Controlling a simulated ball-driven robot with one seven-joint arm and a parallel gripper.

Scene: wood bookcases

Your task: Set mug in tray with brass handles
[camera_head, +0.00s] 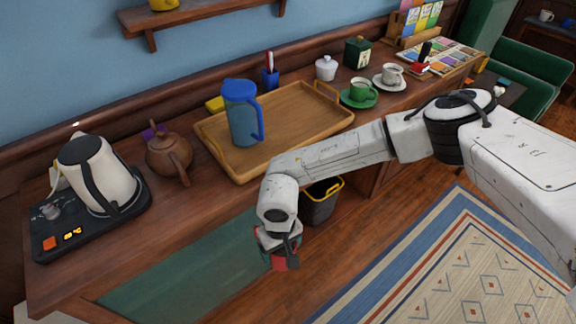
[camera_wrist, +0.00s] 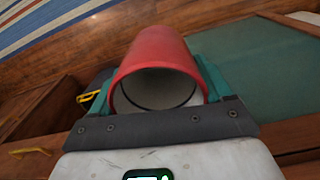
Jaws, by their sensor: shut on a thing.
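A red mug (camera_head: 287,263) is between the fingers of my gripper (camera_head: 279,256), held off the counter in front of its front edge. In the wrist view the mug (camera_wrist: 160,48) lies between the two teal fingers with its pale inside toward the camera; no handle shows. The wooden tray with brass handles (camera_head: 290,125) sits on the counter, up from my gripper in the head view. A blue lidded pitcher (camera_head: 243,118) stands in its left part. The tray's right and middle parts are bare. My forearm passes in front of its near right corner.
A brown teapot (camera_head: 168,155) and a kettle (camera_head: 98,175) on its base stand left of the tray. A dark bin (camera_head: 320,205) is below the counter.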

